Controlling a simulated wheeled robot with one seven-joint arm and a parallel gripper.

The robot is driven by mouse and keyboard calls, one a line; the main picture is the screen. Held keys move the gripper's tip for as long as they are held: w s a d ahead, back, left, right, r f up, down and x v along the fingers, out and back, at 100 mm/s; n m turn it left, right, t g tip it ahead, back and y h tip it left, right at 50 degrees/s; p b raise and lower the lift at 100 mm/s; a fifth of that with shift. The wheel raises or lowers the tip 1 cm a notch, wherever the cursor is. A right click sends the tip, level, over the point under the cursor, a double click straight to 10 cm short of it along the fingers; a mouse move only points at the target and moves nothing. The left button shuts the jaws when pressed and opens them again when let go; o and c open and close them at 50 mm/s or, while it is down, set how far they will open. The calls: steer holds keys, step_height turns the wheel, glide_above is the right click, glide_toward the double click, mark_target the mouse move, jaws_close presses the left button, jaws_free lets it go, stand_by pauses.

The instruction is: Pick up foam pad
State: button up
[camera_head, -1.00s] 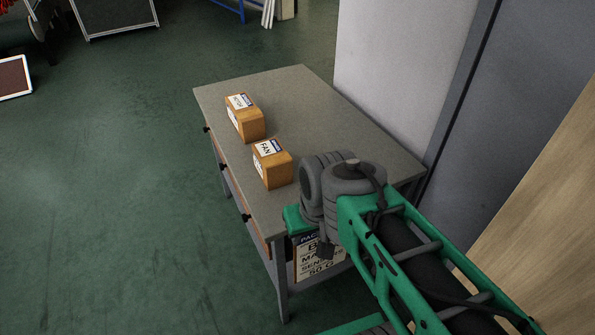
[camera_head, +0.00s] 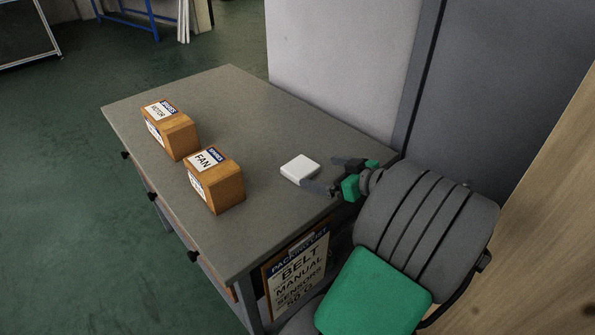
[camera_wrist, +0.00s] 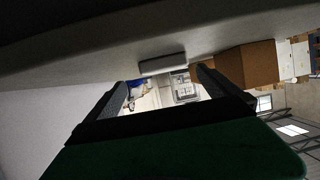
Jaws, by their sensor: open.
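The foam pad (camera_head: 300,169) is a small white block lying flat on the grey table, near its right side. In the wrist view the pad (camera_wrist: 163,65) shows as a pale slab on the tabletop, beyond my fingers and roughly between them. My gripper (camera_head: 326,176) is open and empty at the table's right side. Its dark fingers point left toward the pad, and the nearer fingertip is close to the pad's right corner. I cannot tell whether they touch. In the wrist view my gripper (camera_wrist: 160,82) has its two fingers spread apart.
The table (camera_head: 245,110) also holds a MOTOR box (camera_head: 171,130) and a FAN box (camera_head: 214,181), left of the pad. A packing list sign (camera_head: 298,273) hangs below the front edge. A pale wall (camera_head: 335,60) stands behind. The tabletop around the pad is clear.

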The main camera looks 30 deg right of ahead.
mark_target(305, 169)
steer(key=x, duration=0.5)
steer(key=shift+w+a, duration=0.3)
steer(key=shift+a, duration=0.15)
steer(key=c, duration=1.3)
steer(key=shift+c, duration=0.2)
